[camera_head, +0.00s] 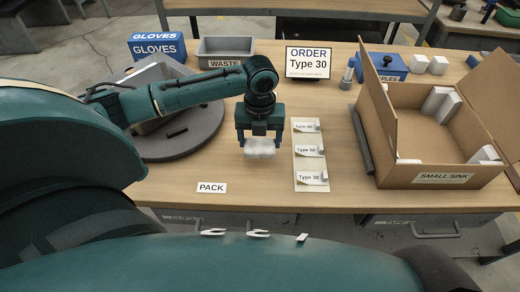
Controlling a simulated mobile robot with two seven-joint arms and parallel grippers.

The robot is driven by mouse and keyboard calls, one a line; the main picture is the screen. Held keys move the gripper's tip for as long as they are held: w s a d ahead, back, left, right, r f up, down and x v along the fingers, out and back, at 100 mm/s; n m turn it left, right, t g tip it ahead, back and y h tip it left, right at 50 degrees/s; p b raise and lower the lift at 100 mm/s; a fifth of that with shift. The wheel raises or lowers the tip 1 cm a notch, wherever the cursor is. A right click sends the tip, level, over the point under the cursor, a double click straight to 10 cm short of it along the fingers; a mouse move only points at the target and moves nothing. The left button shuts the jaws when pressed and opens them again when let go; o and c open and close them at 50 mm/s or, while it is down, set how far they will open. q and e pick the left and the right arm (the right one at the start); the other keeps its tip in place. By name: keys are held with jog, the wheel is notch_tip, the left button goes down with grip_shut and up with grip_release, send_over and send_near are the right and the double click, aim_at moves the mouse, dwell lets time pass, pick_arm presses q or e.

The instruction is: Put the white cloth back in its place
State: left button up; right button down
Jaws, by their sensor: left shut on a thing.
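The white cloth (259,148) is a small crumpled bundle between the fingers of my left gripper (259,141). The gripper points down over the middle of the wooden table and is shut on the cloth. I cannot tell whether the cloth touches the table top or hangs just above it. The cloth is left of the white strip (311,188) that carries several "Type" labels, and behind the PACK label (211,188). My right gripper is not in view.
An open cardboard box (407,150) labelled SMALL SINK, with white blocks inside, stands at right. The WASTE bin (225,46), GLOVES box (157,48) and ORDER sign (307,62) stand at the back. A round grey turntable (192,142) is at left. The table near the PACK label is clear.

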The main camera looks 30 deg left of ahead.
aim_at(260, 141)
pick_arm(q)
jog(key=shift+f, duration=2.2)
jog(key=shift+f, duration=0.15)
jog(key=o, duration=0.9)
notch_tip(260, 141, up, 12)
jog(key=shift+r, duration=0.2)
jog(key=shift+f, duration=0.1)
